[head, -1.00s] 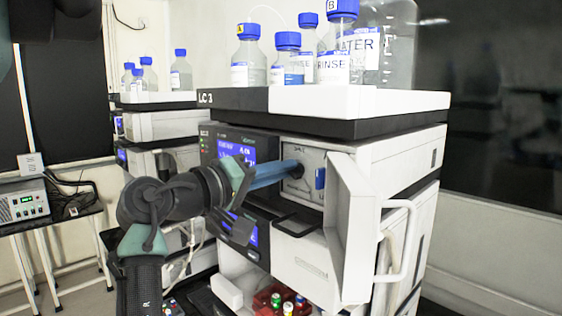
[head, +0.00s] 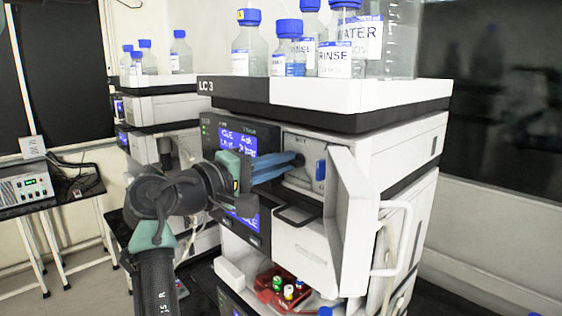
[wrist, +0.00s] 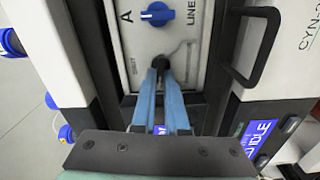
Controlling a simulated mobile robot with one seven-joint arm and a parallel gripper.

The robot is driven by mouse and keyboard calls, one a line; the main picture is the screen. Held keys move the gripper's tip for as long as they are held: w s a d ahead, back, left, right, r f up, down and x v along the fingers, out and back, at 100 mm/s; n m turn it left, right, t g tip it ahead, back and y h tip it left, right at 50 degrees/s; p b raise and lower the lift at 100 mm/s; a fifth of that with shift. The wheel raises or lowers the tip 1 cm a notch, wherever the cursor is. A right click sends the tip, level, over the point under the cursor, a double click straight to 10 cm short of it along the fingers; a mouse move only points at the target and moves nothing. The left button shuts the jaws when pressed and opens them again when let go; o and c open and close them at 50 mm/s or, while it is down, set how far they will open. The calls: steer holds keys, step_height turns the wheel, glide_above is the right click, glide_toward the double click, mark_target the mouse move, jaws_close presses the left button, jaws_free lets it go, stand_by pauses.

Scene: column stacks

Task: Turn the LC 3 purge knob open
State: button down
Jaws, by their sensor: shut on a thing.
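The LC 3 stack (head: 208,86) stands in the middle of the head view, with its pump module's door swung open to the right. A small black knob (wrist: 159,66) sits on the pump's pale front panel; I take it to be the purge knob. My gripper (head: 290,162) reaches it from the left, and its blue fingers are shut on the knob, as the wrist view (wrist: 160,76) also shows. The fingers hide part of the knob, and no open or closed mark on it is readable. A blue selector knob (wrist: 157,14) lies apart from the fingers, between "A" and "LINE" lettering.
The open white door (head: 348,215) stands close right of the fingers. A black handle (wrist: 252,45) juts out beside the panel. Bottles (head: 250,50) stand on top of the stack. A red tray (head: 268,292) with vials lies below. Another stack (head: 160,105) stands behind left.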

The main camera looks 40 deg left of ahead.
steer(key=c, duration=0.9)
jaws_free()
steer(key=shift+c, duration=0.2)
steer(key=s+a+b, duration=0.1)
steer(key=s+b, duration=0.5)
steer(key=s, duration=0.7)
